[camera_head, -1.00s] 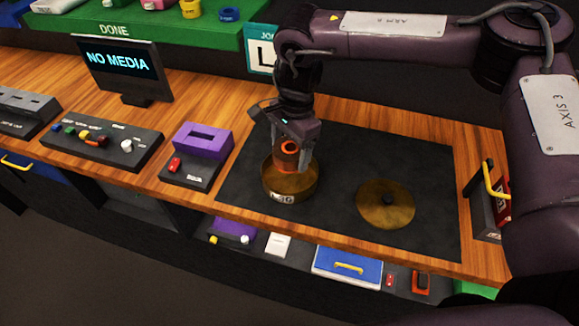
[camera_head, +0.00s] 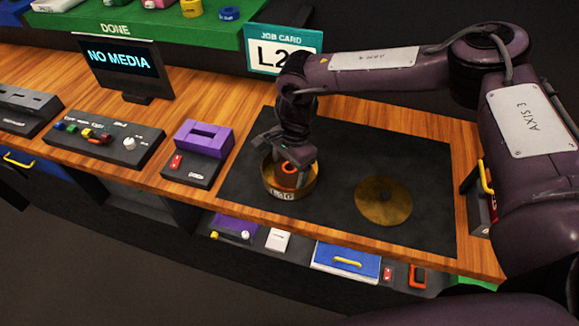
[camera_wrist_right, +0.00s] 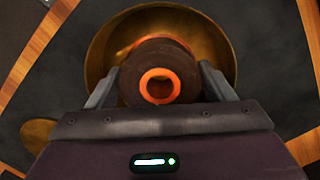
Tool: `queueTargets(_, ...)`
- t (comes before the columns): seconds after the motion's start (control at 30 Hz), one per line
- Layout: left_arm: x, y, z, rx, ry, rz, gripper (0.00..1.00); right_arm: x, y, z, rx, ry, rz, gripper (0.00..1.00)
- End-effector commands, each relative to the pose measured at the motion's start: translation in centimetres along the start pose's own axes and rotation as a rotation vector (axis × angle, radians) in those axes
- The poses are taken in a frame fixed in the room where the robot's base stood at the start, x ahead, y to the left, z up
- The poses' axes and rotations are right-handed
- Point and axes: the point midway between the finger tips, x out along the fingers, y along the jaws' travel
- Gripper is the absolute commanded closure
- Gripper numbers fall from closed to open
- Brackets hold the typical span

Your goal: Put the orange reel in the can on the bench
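The orange reel (camera_head: 288,169), wound with dark material, is inside the round brass can (camera_head: 267,184) on the bench's dark mat. The can has a label on its front. My right gripper (camera_head: 291,176) reaches down into the can with its fingers on either side of the reel. In the right wrist view the reel (camera_wrist_right: 160,86) sits between both fingertips, which appear to touch it, with the can's wall (camera_wrist_right: 100,50) around it. Whether the reel rests on the can's floor is hidden. My left gripper is out of view.
A purple slotted device (camera_head: 204,138) stands left. A job card (camera_head: 283,51) and a monitor (camera_head: 120,68) stand behind. A yellow-handled box (camera_head: 480,195) is at the right edge.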

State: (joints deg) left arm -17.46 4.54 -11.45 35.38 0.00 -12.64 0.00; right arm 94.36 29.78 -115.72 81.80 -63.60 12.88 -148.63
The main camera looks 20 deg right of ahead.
Motion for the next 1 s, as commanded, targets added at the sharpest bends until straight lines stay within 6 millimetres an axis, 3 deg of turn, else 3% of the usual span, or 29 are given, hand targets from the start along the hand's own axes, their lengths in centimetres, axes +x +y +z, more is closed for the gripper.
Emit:
queueTargets(0.47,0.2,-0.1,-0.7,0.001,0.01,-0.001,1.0,-0.9,-0.1,0.0,0.0,0.0,-0.002,0.16)
queueTargets(1.0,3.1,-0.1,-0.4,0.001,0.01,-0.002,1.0,-11.0,-0.1,0.0,0.0,0.0,-0.003,0.16)
